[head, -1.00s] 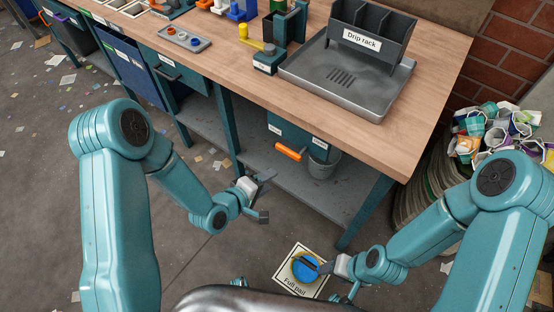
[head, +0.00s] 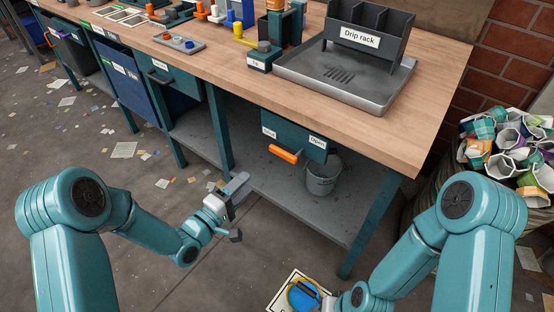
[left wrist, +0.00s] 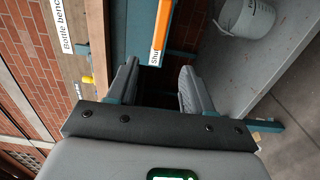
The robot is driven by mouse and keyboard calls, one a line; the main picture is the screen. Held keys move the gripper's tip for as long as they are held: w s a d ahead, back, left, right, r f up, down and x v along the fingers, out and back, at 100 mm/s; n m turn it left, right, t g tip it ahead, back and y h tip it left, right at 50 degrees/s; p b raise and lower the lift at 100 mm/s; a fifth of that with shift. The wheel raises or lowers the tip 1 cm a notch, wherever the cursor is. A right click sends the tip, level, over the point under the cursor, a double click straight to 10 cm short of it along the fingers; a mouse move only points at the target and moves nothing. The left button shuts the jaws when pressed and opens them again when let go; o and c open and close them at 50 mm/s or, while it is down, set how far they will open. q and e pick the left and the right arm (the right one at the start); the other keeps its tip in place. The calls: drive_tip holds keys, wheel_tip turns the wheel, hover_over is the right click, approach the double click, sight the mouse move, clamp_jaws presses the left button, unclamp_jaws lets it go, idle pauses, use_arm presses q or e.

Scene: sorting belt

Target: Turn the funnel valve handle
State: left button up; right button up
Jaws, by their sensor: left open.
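Labels mark "Shut" at the left and "Open" at the right. In the left wrist view the handle (left wrist: 160,30) shows beside the "Shut" label, beyond the jaws. My left gripper (head: 237,210) is open and empty, left of and below the handle in the head view, apart from it. My right gripper (head: 322,300) is low at the bottom edge by a blue disc; its jaw state is unclear.
A grey bucket (head: 322,180) stands on the lower shelf (head: 275,195) beneath the box. A bench leg (head: 365,225) is at the right. The blue disc (head: 301,294) lies on a floor sign. A sack of cups (head: 510,150) stands at the far right.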

sight(277, 153)
use_arm(q)
drive_tip(key=b+x, duration=0.1)
drive_tip(key=x, duration=1.5)
drive_tip(key=shift+d+b, duration=0.1)
drive_tip(key=shift+b, duration=0.2)
clamp_jaws()
